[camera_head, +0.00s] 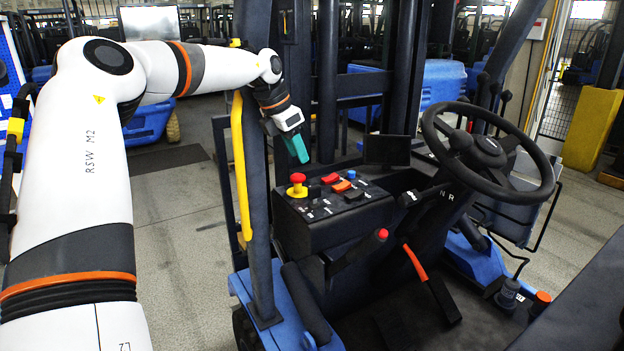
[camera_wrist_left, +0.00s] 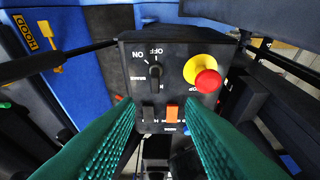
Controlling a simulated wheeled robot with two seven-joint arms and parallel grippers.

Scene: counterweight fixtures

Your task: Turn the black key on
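The black key (camera_wrist_left: 155,73) is in the left wrist view, on the black control panel (camera_wrist_left: 128,62), left of the red and yellow stop button (camera_wrist_left: 207,81). White ON and OFF marks sit above it; it looks roughly in line with OFF. My left gripper (camera_wrist_left: 161,110) has two green fingers spread apart with nothing between them. The key lies beyond the fingertips, not touched. In the head view the left gripper (camera_head: 297,149) hangs above the back of the panel. The key is too small to make out there. My right gripper is not in view.
The panel also has orange and black rocker switches (camera_wrist_left: 172,112). A steering wheel (camera_head: 488,150), a small dark screen (camera_head: 387,150) and a red-tipped lever (camera_head: 381,236) are right of the gripper. A dark post with a yellow handrail (camera_head: 240,165) stands close left.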

